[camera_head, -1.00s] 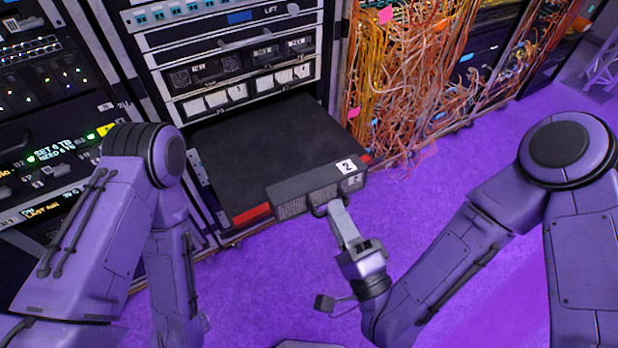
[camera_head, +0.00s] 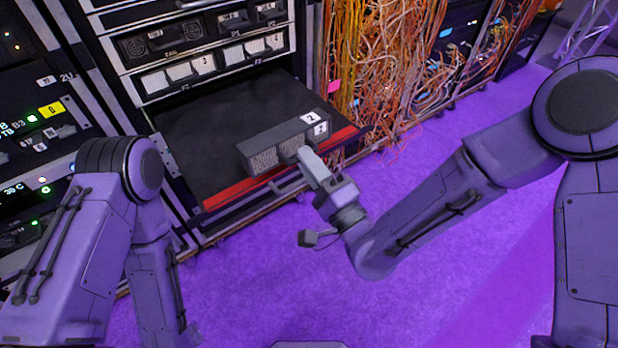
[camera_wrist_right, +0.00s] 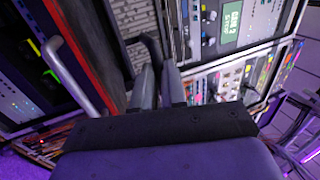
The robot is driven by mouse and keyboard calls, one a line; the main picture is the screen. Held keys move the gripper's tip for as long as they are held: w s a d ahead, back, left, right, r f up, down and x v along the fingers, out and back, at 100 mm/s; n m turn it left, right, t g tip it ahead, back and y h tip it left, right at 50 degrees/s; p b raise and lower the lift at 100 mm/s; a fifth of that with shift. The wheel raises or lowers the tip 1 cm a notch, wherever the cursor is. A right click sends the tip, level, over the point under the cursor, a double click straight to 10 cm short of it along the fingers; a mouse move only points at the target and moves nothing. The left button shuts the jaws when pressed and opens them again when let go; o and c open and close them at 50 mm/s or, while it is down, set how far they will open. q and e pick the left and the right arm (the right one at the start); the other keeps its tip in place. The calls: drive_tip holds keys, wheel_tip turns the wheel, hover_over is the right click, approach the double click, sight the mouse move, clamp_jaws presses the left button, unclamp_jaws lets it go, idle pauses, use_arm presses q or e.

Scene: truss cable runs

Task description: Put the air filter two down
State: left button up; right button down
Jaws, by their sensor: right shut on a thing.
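Air filter two (camera_head: 262,158) is a dark grey box with grilles on its front and white "2" labels on its right end. It is at the front part of a black pulled-out shelf (camera_head: 195,150) with a red front edge (camera_head: 235,195). I cannot tell whether it rests on the shelf or is held just above it. My right gripper (camera_head: 306,156) is shut on the filter's front handle. In the right wrist view, the fingers (camera_wrist_right: 158,85) close on the dark handle (camera_wrist_right: 150,52) before the grille (camera_wrist_right: 140,22). My left arm shows, but its gripper is out of view.
A silver pull bar (camera_wrist_right: 70,75) stands out from the shelf's red edge. Rack units with numbered white filter fronts (camera_head: 215,62) are above the shelf. Loose orange cables (camera_head: 385,75) hang to the right. The purple floor (camera_head: 420,280) is clear in front.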

drive_tip(key=shift+w+f, duration=0.25)
drive_tip(key=shift+f, duration=0.05)
drive_tip(key=shift+w+f+b, duration=0.2)
drive_tip(key=shift+f+b, duration=0.05)
drive_tip(key=shift+f, duration=0.75)
drive_tip(key=shift+w+f+b, duration=0.2)
drive_tip(key=shift+f+b, duration=0.05)
drive_tip(key=shift+f, duration=0.7)
drive_tip(key=shift+s+f, duration=0.1)
drive_tip(key=shift+f, duration=0.05)
drive_tip(key=c, duration=1.2)
unclamp_jaws()
